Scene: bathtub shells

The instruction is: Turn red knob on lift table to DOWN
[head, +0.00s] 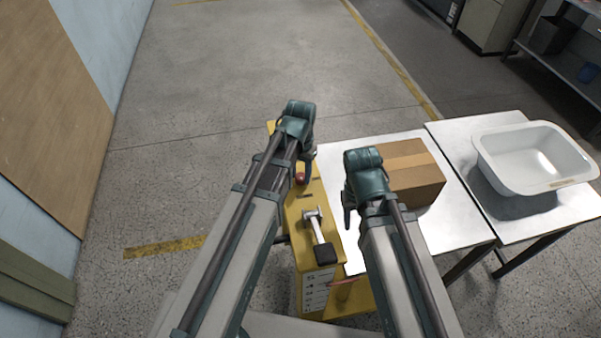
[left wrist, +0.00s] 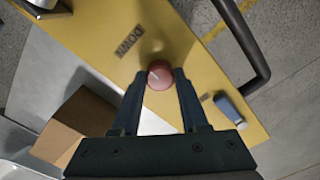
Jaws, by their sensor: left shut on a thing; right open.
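The red knob (head: 300,178) sits on the yellow top of the lift table's control box (head: 302,212). In the left wrist view the knob (left wrist: 160,76) is between the two fingertips of my left gripper (left wrist: 159,84), which is shut on it. A small pale mark shows on the knob. A DOWN label (left wrist: 130,42) lies to its upper left on the yellow panel (left wrist: 188,54). In the head view my left gripper (head: 305,171) is over the knob and partly hides it. My right gripper (head: 348,207) is open, right of the control box.
A cardboard box (head: 411,175) stands on the white table by my right gripper. A white tub (head: 535,158) is further right. Floor beyond is clear.

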